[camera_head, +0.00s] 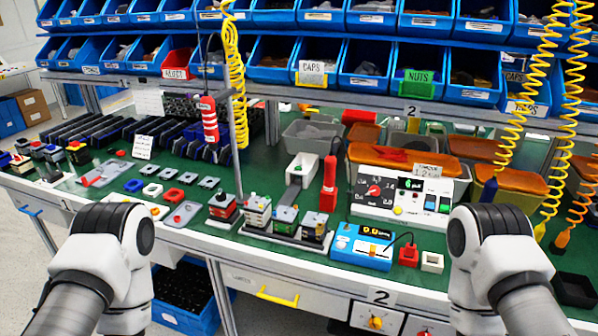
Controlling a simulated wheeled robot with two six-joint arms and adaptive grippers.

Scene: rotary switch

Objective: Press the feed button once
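A white control box (401,200) stands on the green bench top right of centre, in front of an orange-lidded bin. Its face carries a red rotary knob (374,191), a yellow round button (398,210), blue buttons (431,202) and a green part near the top. The labels on the box are too small to read, so I cannot tell which one is the feed button. My two arms come in from the lower left and lower right, with white and dark joints over the bench's front edge. Neither gripper's fingers show.
A blue device with a yellow display (362,246) sits in front of the box, near small red and white blocks. Red-handled tools (328,184) stand or hang left of it. Yellow coiled cables (234,75) hang down. Blue parts bins (371,67) line the back.

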